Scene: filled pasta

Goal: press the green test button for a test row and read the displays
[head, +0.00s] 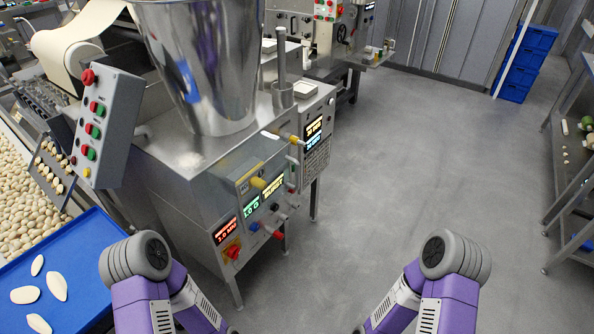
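A grey control box (108,125) on the machine at left carries several green buttons, such as the middle green button (95,131), beside red ones. No test label is readable on them. The steel machine's lower front has a red-lit display (226,231) that seems to read 3.0 with a unit, a green-lit display (251,207) like 1.0 G, and a yellow-lit display (273,187) with blurred text. A further panel shows orange and blue displays (314,132), too small to read. Both my arms enter at the bottom; their grippers are out of frame.
A steel hopper (205,65) stands on the machine. A red knob (232,252), blue knob (255,227) and clear guard stick out in front. A blue tray (80,255) with pale pieces lies at left. Grey floor (420,170) is open; a shelf rack (565,150) stands right.

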